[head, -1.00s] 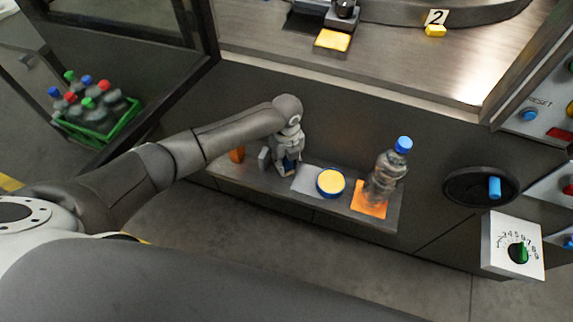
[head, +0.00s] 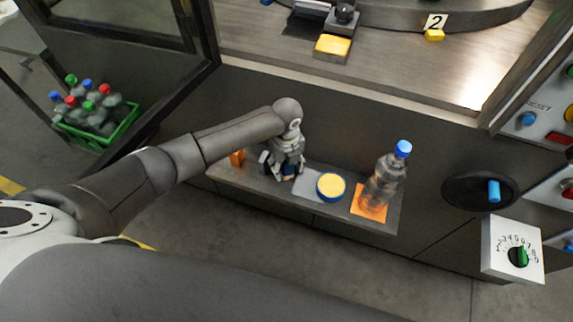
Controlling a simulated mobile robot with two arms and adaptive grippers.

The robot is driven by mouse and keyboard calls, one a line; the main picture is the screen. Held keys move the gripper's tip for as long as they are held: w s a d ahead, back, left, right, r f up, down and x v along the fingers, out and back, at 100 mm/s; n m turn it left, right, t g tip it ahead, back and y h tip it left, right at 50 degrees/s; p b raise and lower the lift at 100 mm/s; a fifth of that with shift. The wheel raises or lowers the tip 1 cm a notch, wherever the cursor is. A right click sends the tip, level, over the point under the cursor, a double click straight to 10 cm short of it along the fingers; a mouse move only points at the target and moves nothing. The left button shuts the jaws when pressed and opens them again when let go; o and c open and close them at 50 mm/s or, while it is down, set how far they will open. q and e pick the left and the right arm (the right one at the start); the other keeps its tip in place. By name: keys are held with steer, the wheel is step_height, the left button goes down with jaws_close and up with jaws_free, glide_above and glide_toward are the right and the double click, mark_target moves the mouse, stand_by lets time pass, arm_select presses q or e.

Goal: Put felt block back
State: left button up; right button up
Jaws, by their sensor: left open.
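My left gripper (head: 283,172) is over the left part of the narrow shelf (head: 225,174), pointing down, with its fingers apart. A small blue and tan block (head: 290,177) shows between and below the fingers, mostly hidden by them. It may be the felt block, but I cannot tell for sure, nor whether the fingers touch it. An orange block (head: 237,158) stands on the shelf just left of the gripper. My right gripper is not in view.
Above is the machine deck with a yellow-topped block (head: 333,46). A bottle crate (head: 126,124) is far left.

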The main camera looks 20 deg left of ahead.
arm_select(q)
step_height(320, 180, up, 12)
steer(key=p, duration=1.1)
steer(key=shift+o, duration=0.2)
stand_by(1.4)
